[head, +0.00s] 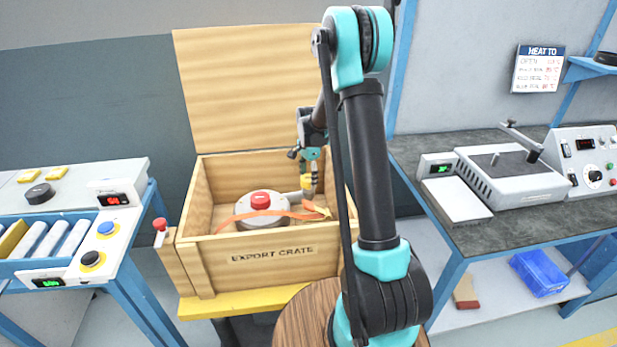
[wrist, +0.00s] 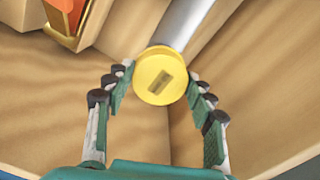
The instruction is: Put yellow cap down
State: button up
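In the head view my gripper (head: 310,183) reaches down inside the wooden crate, and the cap is small and partly hidden there. A round grey blower (head: 250,213) with a red top (head: 261,199) lies in the crate, beside the pipe.
The export crate (head: 273,257) has an open lid (head: 245,85) standing behind it. An orange strap (head: 232,219) crosses the blower. Benches with equipment stand left (head: 75,185) and right (head: 500,215). Crate walls are close around my gripper.

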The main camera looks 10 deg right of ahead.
aim_at(308, 178)
jog(key=o, duration=0.4)
jog(key=shift+o, duration=0.2)
jog(key=shift+r, duration=0.1)
notch_tip(308, 178, up, 13)
dwell(0.5)
